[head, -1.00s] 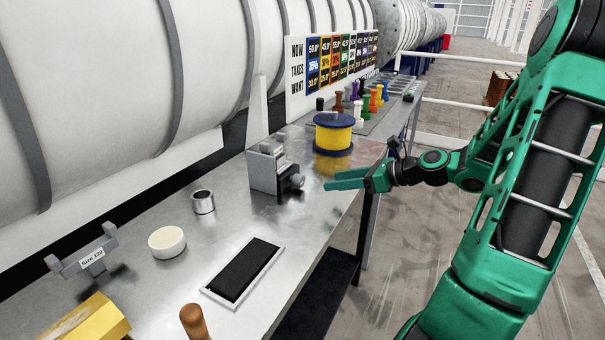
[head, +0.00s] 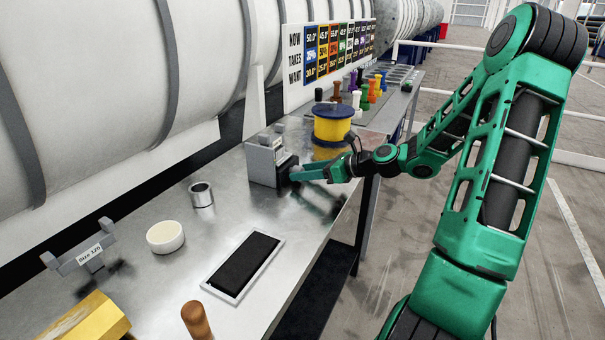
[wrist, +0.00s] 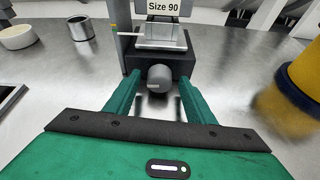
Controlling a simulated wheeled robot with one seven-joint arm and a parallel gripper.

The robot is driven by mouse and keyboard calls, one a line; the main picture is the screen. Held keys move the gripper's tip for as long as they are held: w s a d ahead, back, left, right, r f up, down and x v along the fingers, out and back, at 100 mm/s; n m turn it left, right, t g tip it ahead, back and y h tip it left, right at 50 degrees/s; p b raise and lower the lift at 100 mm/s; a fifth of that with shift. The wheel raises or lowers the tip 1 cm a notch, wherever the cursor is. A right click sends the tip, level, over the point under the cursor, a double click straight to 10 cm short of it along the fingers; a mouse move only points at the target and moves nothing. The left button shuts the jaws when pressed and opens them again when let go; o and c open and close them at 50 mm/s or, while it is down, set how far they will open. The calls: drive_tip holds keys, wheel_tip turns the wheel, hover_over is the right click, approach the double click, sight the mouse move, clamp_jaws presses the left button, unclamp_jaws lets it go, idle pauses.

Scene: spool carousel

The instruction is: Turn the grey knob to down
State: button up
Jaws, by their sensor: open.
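The grey knob (wrist: 160,78) sticks out from the front of a dark block under a grey holder (wrist: 163,30) labelled "Size 90" in the wrist view. My gripper (wrist: 158,97) is open, with one green finger on each side of the knob and a gap showing on both sides. In the head view my gripper (head: 303,173) reaches the front of the grey holder (head: 264,160), and its fingers hide the knob there. I cannot tell which way the knob points.
A blue and yellow spool (head: 332,124) stands close to the right of the holder. A metal cup (head: 201,195), a white bowl (head: 165,237) and a black pad in a white frame (head: 243,264) sit on the metal bench, with bare bench between them. Several coloured pegs stand farther back.

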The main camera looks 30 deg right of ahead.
drive_tip(key=shift+w+a, duration=0.1)
drive_tip(key=shift+w, duration=0.05)
drive_tip(key=c, duration=1.1)
drive_tip(key=shift+o, duration=0.2)
drive_tip(key=shift+a+f+n+t+h, duration=0.15)
drive_tip(key=shift+n+t+h, duration=0.45)
drive_tip(key=shift+n, duration=0.5)
drive_tip(key=shift+n+h, duration=0.4)
drive_tip(key=shift+n, duration=0.1)
drive_tip(key=o, duration=1.1)
drive_tip(key=shift+c, duration=0.2)
